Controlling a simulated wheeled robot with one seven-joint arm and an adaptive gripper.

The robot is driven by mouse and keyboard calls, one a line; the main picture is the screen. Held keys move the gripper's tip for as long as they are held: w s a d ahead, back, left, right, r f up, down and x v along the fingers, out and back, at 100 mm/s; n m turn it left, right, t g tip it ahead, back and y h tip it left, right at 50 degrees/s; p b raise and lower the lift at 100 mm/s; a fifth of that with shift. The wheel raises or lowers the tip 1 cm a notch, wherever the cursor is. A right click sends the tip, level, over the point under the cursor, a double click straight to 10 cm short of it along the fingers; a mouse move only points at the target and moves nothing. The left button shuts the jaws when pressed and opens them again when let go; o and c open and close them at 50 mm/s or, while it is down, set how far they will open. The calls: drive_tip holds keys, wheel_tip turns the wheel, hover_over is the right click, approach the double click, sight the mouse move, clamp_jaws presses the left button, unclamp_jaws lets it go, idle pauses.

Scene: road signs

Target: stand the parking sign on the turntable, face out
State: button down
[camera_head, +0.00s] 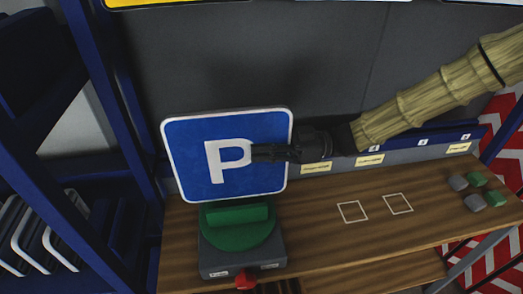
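The parking sign (190,165), a blue square with a white border and a white P, is upright with its face towards the camera. The turntable (237,264) has a dark grey base, a green disc and a raised green block (236,215). The sign's lower edge overlaps the back of the disc in the picture; I cannot tell whether it touches it. My gripper (262,153) comes in from the right, its dark fingers pointing left across the sign's face beside the P. The fingers look close together; whether they hold the sign is unclear.
The wooden bench (320,240) has two white square outlines and free room right of the turntable. Several grey and green blocks (475,180) lie at its right end. A red knob (245,280) is at the turntable's front. A blue rack with signs (45,240) stands left.

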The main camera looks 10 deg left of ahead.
sight(262, 175)
drive_tip(key=shift+f, duration=0.15)
drive_tip(key=shift+f+b, duration=2.1)
drive_tip(key=shift+f, duration=1.9)
drive_tip(key=c, duration=1.6)
unclamp_jaws()
drive_tip(key=shift+o, duration=0.2)
drive_tip(key=v, duration=1.2)
drive_tip(key=shift+w, duration=0.1)
